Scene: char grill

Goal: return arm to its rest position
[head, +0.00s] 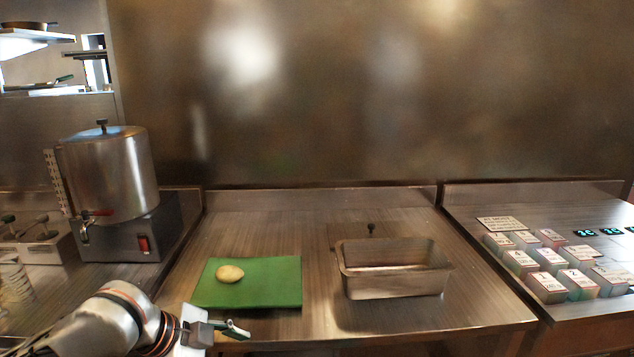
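My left arm comes in at the bottom left. Its gripper (236,328) is just in front of the green cutting board's near edge, low in the picture. Its fingers are seen from the side and overlap, so I cannot tell whether they are open or shut. Nothing is clearly visible between them. A pale round bun-like item (230,273) lies on the green cutting board (270,290), apart from the gripper. My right gripper is not in view.
An empty-looking rectangular metal pan (395,284) stands on the steel counter (318,230) to the right. A metal urn (112,175) stands at the left. Several labelled blocks (548,288) sit on the right counter. Bare counter lies between board and pan.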

